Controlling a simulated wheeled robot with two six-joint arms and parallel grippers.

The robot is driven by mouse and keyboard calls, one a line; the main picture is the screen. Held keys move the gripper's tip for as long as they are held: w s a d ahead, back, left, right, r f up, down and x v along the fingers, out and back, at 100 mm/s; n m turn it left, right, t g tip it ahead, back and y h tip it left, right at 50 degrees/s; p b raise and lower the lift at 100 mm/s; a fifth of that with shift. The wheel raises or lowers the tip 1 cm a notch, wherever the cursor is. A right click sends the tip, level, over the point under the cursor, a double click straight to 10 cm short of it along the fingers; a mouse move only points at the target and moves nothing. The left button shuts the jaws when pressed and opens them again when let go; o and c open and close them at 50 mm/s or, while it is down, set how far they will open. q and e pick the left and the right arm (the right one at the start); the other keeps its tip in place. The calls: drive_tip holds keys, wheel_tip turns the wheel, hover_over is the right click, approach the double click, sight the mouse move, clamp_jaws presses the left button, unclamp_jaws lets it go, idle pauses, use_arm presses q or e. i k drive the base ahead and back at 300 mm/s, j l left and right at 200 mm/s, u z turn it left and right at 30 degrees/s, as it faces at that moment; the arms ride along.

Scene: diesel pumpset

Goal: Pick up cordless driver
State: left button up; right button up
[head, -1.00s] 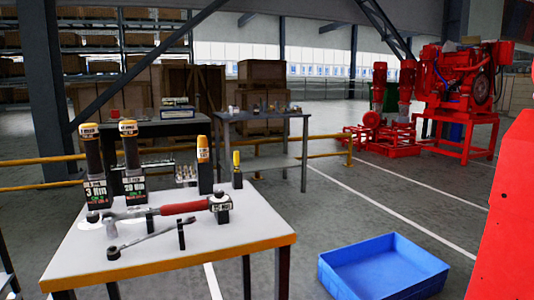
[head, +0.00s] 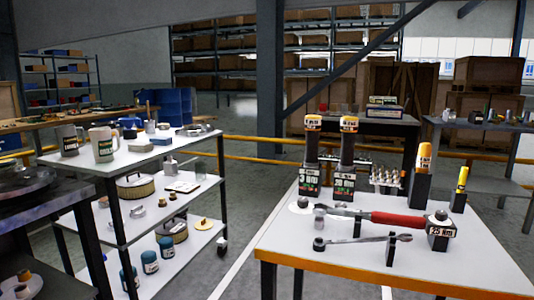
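Two upright dark tools with orange tops stand in labelled black holders on the white worktable (head: 290,260): a left one (head: 312,145) marked 3 Nm and a right one (head: 347,145) beside it. Either may be the cordless driver; I cannot tell which. A red-handled wrench (head: 385,217) lies across supports in front of them, with a smaller dark wrench (head: 355,240) nearer the front edge. An orange-topped tool (head: 424,160) and a yellow-handled tool (head: 462,180) stand in black holders at the right. Neither gripper is in view.
A white three-tier cart (head: 140,155) with mugs, filters and blue cans stands left of the worktable, across a floor gap. A dark table (head: 50,208) is at the near left. Yellow rails (head: 250,157) and a steel column (head: 270,80) stand behind.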

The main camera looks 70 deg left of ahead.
sight(349, 126)
drive_tip(key=u, duration=1.7)
